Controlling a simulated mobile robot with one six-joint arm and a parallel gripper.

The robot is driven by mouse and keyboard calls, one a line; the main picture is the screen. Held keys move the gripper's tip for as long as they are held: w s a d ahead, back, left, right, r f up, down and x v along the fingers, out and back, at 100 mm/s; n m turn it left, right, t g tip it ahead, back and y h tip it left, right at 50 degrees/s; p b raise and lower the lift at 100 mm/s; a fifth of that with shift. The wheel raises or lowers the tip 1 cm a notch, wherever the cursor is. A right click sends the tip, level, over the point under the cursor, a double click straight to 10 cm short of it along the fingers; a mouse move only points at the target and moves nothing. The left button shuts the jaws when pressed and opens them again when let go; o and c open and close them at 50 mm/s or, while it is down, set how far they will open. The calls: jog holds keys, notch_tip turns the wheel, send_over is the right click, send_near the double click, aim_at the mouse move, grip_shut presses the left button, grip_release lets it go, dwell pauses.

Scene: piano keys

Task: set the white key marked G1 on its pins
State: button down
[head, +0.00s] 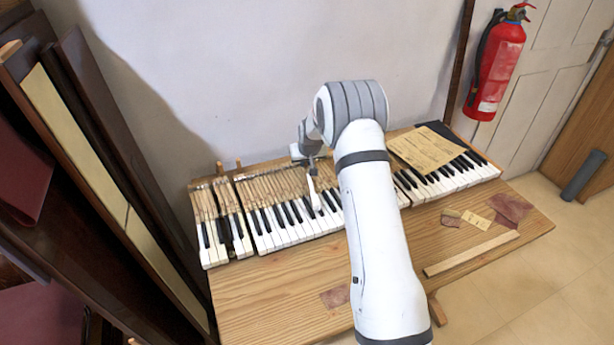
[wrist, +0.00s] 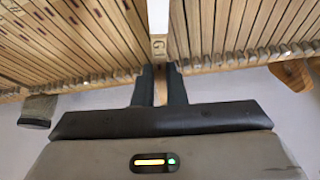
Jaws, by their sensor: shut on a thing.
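In the head view my gripper (head: 311,158) is above the middle of the keyboard, and the white end of the held key (head: 312,190) points toward the front edge. The row of keys (head: 285,222) lies below it. A narrow dark gap shows near the left end of the row. The pins are too small to make out.
A paper sheet (head: 424,150) lies over the right part of the keyboard. A wooden strip (head: 472,253) and cloth scraps (head: 512,207) lie on the wooden bench (head: 270,293) at right. Dark panels stand at left, and a wall is behind. The bench's front left is mostly clear.

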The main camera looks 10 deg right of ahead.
jog(key=shift+r, duration=1.7)
jog(key=shift+r+p, duration=0.15)
jog(key=shift+p, duration=0.15)
notch_tip(320, 180, up, 5)
jog(key=shift+f+p, duration=0.15)
jog(key=shift+p, duration=0.6)
